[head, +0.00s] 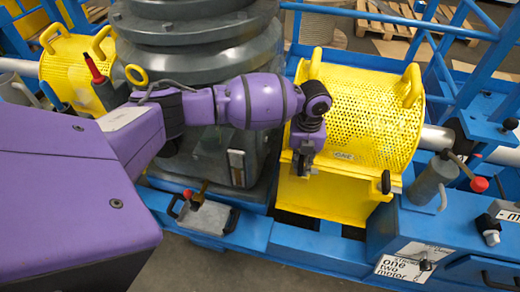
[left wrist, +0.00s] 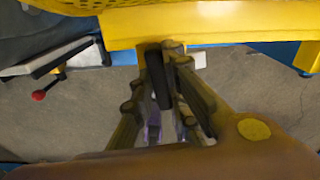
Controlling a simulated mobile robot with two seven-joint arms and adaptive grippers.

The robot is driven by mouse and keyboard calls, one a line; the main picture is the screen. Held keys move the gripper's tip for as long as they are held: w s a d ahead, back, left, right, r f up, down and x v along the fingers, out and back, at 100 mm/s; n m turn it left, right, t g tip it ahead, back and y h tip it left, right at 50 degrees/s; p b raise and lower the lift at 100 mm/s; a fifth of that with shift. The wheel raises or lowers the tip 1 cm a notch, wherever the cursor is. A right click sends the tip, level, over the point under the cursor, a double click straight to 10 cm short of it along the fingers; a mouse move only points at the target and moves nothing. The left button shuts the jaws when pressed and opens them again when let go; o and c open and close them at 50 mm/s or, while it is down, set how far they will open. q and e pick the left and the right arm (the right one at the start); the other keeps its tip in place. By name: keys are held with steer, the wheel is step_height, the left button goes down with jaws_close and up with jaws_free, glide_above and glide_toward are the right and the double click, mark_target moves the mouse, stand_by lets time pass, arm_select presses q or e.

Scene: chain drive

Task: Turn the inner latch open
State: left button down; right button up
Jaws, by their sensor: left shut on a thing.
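The yellow perforated guard (head: 360,105) sits over the shaft to the right of the grey machine housing. My left gripper (head: 303,163) is at the left part of the guard's front face, pointing down. In the left wrist view the gripper (left wrist: 167,55) is shut on a black latch handle (left wrist: 157,80), which lies between its fingers below the yellow edge. In the head view the gripper hides this inner latch. The outer latch (head: 386,182), a black handle, stands upright at the right end of the guard's front face. My right gripper is not in view.
A blue frame (head: 320,245) runs below the guard. A red-knobbed lever (head: 480,184) and a grey cylinder (head: 432,180) stand to the right. A second yellow guard (head: 75,70) is at the far left. Grey floor shows in front.

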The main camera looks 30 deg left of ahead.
mark_target(301, 161)
arm_select(q)
steer(key=shift+d+r+m, duration=0.1)
steer(key=shift+d+m, duration=0.05)
steer(key=shift+m, duration=0.55)
steer(key=c, duration=1.7)
jaws_free()
steer(key=shift+r, duration=0.25)
step_height(301, 161, up, 12)
steer(key=shift+f, duration=0.25)
